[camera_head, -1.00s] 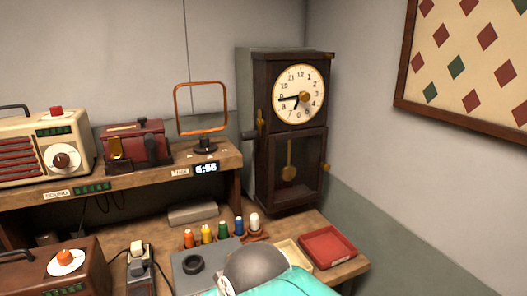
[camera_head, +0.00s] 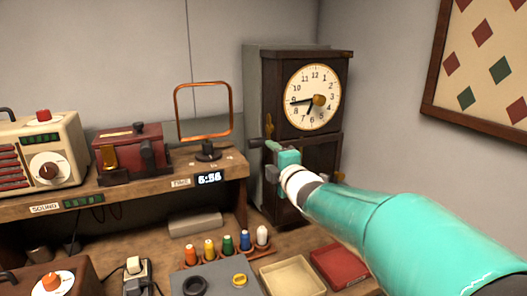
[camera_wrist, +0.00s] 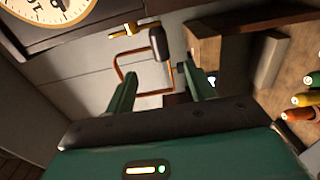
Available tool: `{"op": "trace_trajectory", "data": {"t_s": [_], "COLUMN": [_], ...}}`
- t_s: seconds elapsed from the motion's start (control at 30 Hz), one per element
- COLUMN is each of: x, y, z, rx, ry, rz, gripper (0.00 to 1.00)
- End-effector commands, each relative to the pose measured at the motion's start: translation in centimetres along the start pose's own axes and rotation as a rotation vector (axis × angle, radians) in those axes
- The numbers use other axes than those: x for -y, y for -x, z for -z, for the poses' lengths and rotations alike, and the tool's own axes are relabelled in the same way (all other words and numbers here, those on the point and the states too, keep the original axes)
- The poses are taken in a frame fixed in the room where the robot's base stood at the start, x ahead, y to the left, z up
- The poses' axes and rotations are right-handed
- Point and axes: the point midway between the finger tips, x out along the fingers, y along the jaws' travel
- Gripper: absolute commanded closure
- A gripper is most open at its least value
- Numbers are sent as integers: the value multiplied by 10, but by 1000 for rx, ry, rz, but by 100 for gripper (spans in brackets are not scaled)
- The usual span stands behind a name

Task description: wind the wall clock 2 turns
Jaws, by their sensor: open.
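The wall clock (camera_head: 313,97) is a tall dark wooden case with a round white dial and a brass knob at the dial's middle. A brass crank (camera_head: 268,125) with a dark grip (camera_head: 255,143) sticks out of its left side. In the wrist view the clock's dial (camera_wrist: 45,10) is at the upper left, and the crank's dark grip (camera_wrist: 158,43) is just beyond the fingertips, apart from them. My gripper (camera_head: 272,166) is in front of the clock, below the crank. In the wrist view my gripper (camera_wrist: 160,72) is open and empty. My arm hides the pendulum window.
A shelf left of the clock holds an orange wire frame (camera_head: 202,112), a red machine (camera_head: 130,152) and a cream radio (camera_head: 45,155). Below are thread spools (camera_head: 228,243), a tan tray (camera_head: 293,277) and a red tray (camera_head: 340,266). The wall above the crank is clear.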

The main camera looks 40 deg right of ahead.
Motion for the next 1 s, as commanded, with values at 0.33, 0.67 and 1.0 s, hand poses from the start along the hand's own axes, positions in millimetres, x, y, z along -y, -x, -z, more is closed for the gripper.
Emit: {"op": "trace_trajectory", "data": {"t_s": [0.33,0.67,1.0], "x": [1,1,0], "y": [-35,-73,-100], "z": [1,0,1], "rx": [0,1,-1], "ry": [-1,-1,-4], "rz": [2,3,1], "gripper": [45,45,45]}}
